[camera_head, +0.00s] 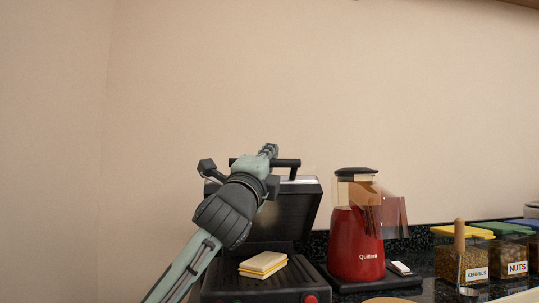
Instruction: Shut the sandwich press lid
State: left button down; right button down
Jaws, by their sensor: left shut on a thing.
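The black sandwich press (306,212) stands on the counter with its lid raised, leaning back toward the wall. Its lid handle (290,162) is a dark bar along the top edge of the lid. A sandwich (263,264) of pale bread with yellow filling lies on the lower plate. My left gripper (269,150) reaches up from the lower left, in front of the lid, and is shut on the handle. My own arm hides the left part of the lid. My right gripper is not in view.
Clear bins with coloured lids, labelled "KERNELS" (476,274) and "NUTS" (517,268), are at the far right. A plain beige wall (200,80) is behind. The space above the press is clear.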

pick_arm(q)
jog(key=shift+s+r+h, duration=0.3)
jog(key=shift+s+r, duration=0.1)
jog(key=shift+r, duration=0.1)
jog(key=c, duration=1.8)
grip_release()
jog(key=shift+s+d+r, duration=0.1)
jog(key=shift+s, duration=0.05)
